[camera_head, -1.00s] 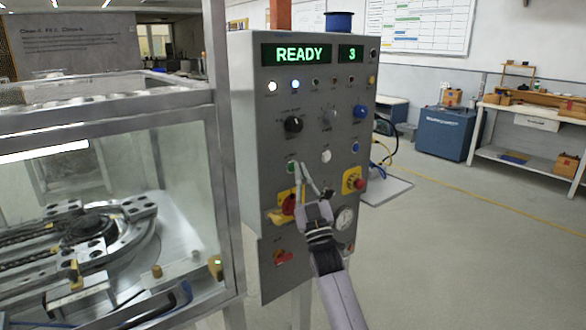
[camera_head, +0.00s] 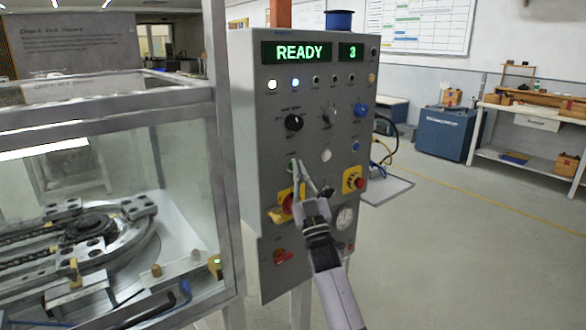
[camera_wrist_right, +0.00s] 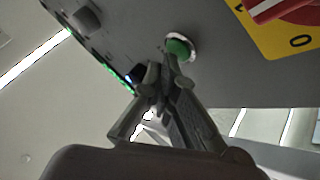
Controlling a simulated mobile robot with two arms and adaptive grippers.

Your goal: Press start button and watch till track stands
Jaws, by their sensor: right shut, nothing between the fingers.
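The grey control panel (camera_head: 247,130) stands in the middle of the head view, its display (camera_head: 297,52) reading READY and 3 in green. The green start button (camera_head: 291,165) is on its left side, above a red rotary switch. It also shows in the right wrist view (camera_wrist_right: 178,49). My right gripper (camera_head: 298,166) is shut and empty, its fingertips at the green button; I cannot tell whether they touch or press it. In the wrist view, the fingers (camera_wrist_right: 166,75) reach up to the button. The ring track (camera_head: 75,250) sits inside the glass enclosure at left. My left gripper is not in view.
A red emergency button on a yellow plate (camera_head: 354,180) is right of my gripper. The enclosure's metal frame (camera_head: 222,150) borders the panel at left. A blue cabinet (camera_head: 445,133) and a workbench (camera_head: 530,112) stand far right.

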